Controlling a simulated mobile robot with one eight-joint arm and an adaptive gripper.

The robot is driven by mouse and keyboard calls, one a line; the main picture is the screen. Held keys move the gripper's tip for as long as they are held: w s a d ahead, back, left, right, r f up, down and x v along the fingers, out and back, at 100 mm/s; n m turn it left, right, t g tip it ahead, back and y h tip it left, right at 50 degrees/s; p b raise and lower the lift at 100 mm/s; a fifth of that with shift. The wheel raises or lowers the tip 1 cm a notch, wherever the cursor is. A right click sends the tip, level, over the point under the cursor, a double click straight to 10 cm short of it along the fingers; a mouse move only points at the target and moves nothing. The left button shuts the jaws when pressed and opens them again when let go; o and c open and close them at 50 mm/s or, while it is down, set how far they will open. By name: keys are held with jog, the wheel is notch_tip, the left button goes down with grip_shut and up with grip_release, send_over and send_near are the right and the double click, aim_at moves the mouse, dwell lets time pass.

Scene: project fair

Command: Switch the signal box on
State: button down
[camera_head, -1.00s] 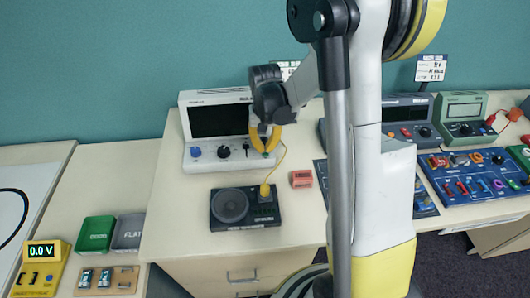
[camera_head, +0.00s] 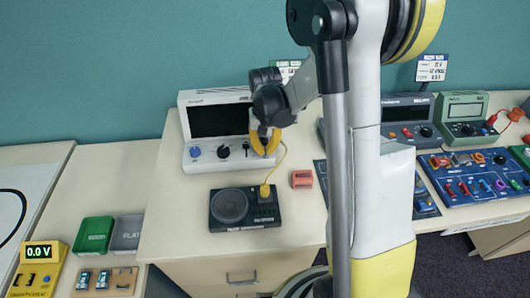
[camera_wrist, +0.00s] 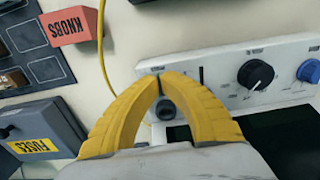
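A white instrument with a dark screen (camera_head: 222,121), which I take to be the signal box, stands at the back of the table. Its front has a blue knob (camera_head: 195,152), a black knob (camera_head: 223,152) and a small dark lever (camera_head: 246,147). My gripper (camera_head: 265,154) is at the right end of that front. In the wrist view my gripper's yellow fingertips (camera_wrist: 160,76) meet, with nothing clearly held. The lever (camera_wrist: 201,75) stands just right of them there, apart from them. A round grey fitting (camera_wrist: 165,108) shows between the fingers. Any panel label is unreadable.
A yellow cable (camera_head: 279,166) runs from near my gripper to a black speaker unit (camera_head: 231,208) in front. A red KNOBS block (camera_head: 301,179) lies to its right. A grey FUSES box (camera_wrist: 38,130) is close by. Bare table lies left of the speaker.

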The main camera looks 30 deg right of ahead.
jog(key=shift+f, duration=0.2)
jog(key=shift+r, duration=0.15)
notch_tip(320, 180, up, 10)
jog(key=p, duration=0.6)
dwell(0.4)
jog(key=s+a+r+n+t+b, duration=0.2)
jog(key=s+a+t+b, duration=0.1)
jog(key=s, duration=0.5)
jog(key=s+a+r+n+t+b, duration=0.2)
jog(key=s+a+r+t+b, duration=0.1)
jog(key=s+a+b, duration=0.3)
jog(key=shift+s+a+n+t, duration=0.3)
jog(key=shift+s+a+t, duration=0.3)
jog(key=shift+s+a, duration=0.25)
jog(key=shift+d, duration=0.1)
dwell(0.4)
